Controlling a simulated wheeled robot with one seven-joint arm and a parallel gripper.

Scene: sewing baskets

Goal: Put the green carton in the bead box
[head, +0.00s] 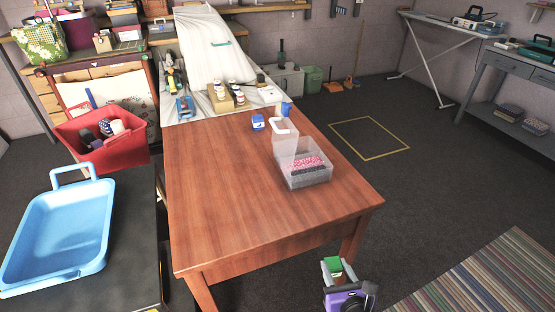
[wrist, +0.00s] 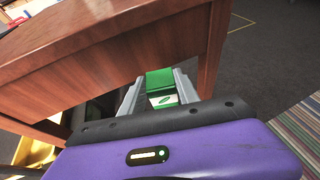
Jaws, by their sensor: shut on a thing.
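The green carton (head: 333,265) is held between the fingers of my gripper (head: 334,270), low at the bottom of the head view and in front of the table's near right corner. In the wrist view the carton (wrist: 161,86) shows a green top and a white label, with a finger on each side of my gripper (wrist: 160,92). The bead box (head: 305,172) is a clear open box on the table, with pink and dark contents inside. It is apart from my gripper, farther back and to the left. The wrist view does not show it.
The wooden table (head: 240,200) has bare room at its front; its edge (wrist: 120,55) rises close to my gripper. A clear container (head: 285,140) stands behind the bead box, with small blue items (head: 258,122) nearby. A blue tray (head: 60,235) and red bin (head: 100,140) are left.

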